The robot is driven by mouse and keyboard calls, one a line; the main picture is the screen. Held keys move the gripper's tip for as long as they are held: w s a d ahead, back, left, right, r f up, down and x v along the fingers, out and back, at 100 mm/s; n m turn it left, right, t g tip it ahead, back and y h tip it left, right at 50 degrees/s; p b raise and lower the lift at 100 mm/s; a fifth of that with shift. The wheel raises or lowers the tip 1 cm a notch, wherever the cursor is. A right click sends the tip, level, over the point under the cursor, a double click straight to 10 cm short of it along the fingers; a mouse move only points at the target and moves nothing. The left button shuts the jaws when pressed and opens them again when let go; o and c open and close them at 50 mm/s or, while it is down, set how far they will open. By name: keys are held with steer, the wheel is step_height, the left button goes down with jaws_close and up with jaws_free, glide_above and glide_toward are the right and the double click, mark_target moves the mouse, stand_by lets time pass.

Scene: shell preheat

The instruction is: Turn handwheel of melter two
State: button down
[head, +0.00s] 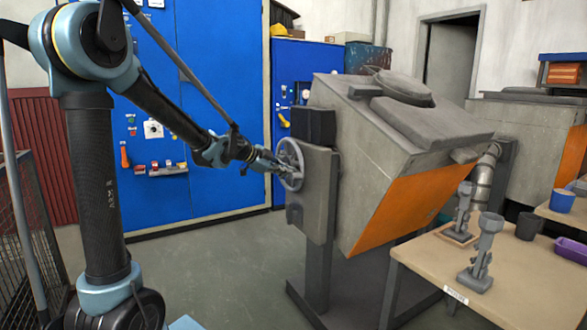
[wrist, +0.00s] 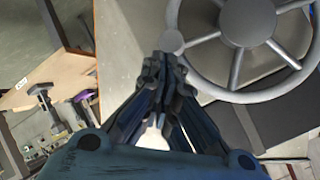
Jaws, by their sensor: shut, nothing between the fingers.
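The grey spoked handwheel (head: 291,164) sits on the side box of a large tilted grey melter (head: 372,150) with an orange lower panel. In the wrist view the handwheel (wrist: 238,95) fills the upper right, with its hub, spokes and a round knob (wrist: 171,41) on the rim. My gripper (head: 291,171) is right at the wheel in the head view. In the wrist view my gripper (wrist: 163,62) is shut, its fingertips just below the knob and overlapping the rim's edge. I cannot tell whether they touch. Nothing shows between the fingers.
A wooden table (head: 520,270) at the right front carries two grey stands, a dark mug (head: 528,226) and a purple tray (head: 568,248). Blue cabinets (head: 225,120) stand behind my arm. A wire mesh cage (head: 30,220) is at the left. The floor left of the melter is clear.

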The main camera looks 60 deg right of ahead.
step_height(320, 180, up, 11)
steer(key=s+a+n+t+y, duration=0.1)
steer(key=s+a+n+t, duration=0.1)
steer(key=s+n+t, duration=0.3)
steer(key=n+g, duration=0.1)
glide_toward(302, 171)
steer(key=s+d, duration=0.1)
steer(key=d, duration=0.2)
steer(key=f, duration=0.2)
steer(key=w+d+f, duration=0.1)
steer(key=shift+f, duration=0.1)
